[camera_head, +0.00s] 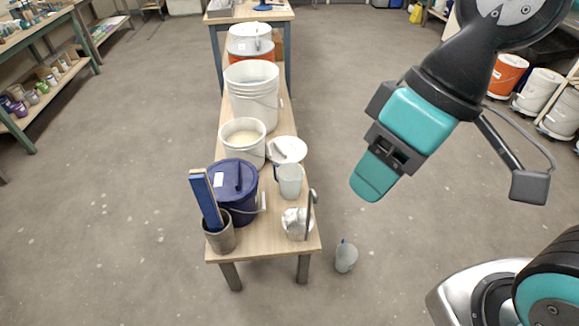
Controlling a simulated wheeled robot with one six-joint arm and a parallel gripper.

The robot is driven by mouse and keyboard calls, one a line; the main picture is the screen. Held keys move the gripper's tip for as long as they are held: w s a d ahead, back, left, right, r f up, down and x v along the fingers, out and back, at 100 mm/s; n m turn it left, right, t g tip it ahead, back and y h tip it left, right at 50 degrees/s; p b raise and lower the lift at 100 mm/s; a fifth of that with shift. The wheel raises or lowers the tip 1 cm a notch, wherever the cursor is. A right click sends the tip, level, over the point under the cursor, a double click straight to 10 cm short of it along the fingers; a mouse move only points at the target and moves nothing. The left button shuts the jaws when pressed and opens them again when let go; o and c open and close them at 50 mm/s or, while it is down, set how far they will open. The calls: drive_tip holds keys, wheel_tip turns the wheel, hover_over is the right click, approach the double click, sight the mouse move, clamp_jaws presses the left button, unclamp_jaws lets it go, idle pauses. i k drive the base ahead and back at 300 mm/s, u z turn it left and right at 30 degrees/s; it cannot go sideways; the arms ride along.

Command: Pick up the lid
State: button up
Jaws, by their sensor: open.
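A white round lid (292,146) lies on the narrow wooden table, at its right edge, beside the open white bucket (245,153). A small pale item seems to lie on the lid's left part. A blue bucket (236,185) with a blue lid stands nearer the front, and a white-lidded bucket (250,38) stands at the far end. My gripper (375,178) hangs in the air to the right of the table, apart from the lid. It is open, with nothing seen in it; one finger hides most of the other.
A translucent jug (290,181) stands just in front of the lid, with a metal pot (296,222) nearer the front corner. A grey cup (220,235) holds a blue-and-tan block. Another jug (346,257) is on the floor; floor right of the table is mostly clear.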

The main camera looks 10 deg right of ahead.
sight(286, 148)
drive_tip(key=k, duration=0.3)
drive_tip(key=z, duration=1.3)
drive_tip(key=i, duration=5.9)
drive_tip(key=u, duration=4.7)
drive_tip(key=i, duration=1.2)
